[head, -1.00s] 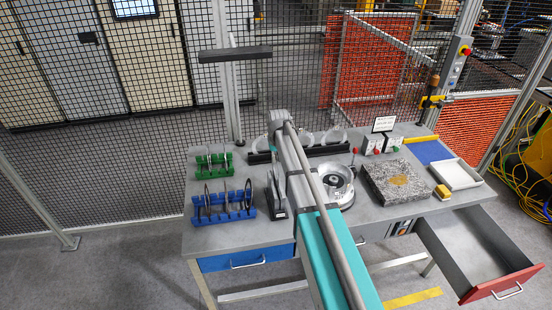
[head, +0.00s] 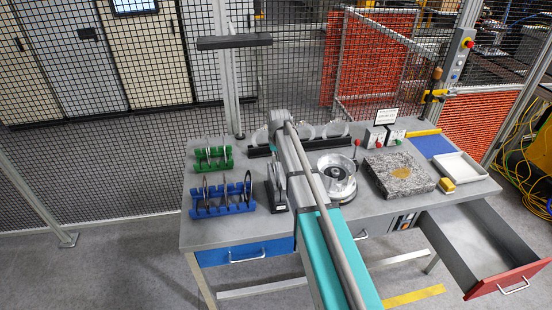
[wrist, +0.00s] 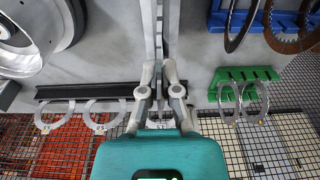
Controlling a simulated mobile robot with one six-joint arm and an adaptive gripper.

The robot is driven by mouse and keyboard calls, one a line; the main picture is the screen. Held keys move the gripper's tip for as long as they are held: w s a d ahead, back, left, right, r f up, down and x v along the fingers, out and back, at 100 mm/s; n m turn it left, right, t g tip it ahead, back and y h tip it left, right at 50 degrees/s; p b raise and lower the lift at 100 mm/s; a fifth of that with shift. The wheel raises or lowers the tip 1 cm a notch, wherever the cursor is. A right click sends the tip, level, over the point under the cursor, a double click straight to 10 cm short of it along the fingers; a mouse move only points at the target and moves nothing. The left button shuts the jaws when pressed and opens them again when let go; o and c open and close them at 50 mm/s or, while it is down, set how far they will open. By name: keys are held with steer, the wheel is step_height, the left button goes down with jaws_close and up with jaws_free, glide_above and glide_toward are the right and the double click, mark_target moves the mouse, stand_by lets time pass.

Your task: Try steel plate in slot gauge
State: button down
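My gripper (wrist: 160,78) shows in the wrist view, its two fingers close together around a thin strip that looks like a steel plate (wrist: 159,98) seen edge-on. The slot gauge looks to be the grey upright piece (wrist: 151,22) with a narrow gap, just beyond the fingers. In the head view, a dark upright piece (head: 275,188) that looks like the gauge stands left of my arm, which hides the fingertips. I cannot tell whether the plate is in the slot. The green rack (head: 212,166) holds thin steel rings, also visible in the wrist view (wrist: 240,77).
A blue rack (head: 222,209) with dark and brown rings stands in front of the green rack. A black rail (head: 262,152) with pale rings lies behind my arm. A round metal fixture (head: 337,178), a granite block (head: 398,188) and a white tray (head: 462,167) stand right. A drawer (head: 508,281) is open.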

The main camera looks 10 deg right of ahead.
steer(key=shift+w+r+p, duration=0.3)
steer(key=shift+r+p, duration=0.15)
steer(key=shift+s+r+p, duration=0.15)
steer(key=shift+r+p, duration=0.45)
steer(key=shift+r, duration=0.05)
steer(key=c, duration=0.7)
jaws_free()
steer(key=shift+r, duration=0.15)
step_height(320, 180, up, 8)
steer(key=p, duration=0.8)
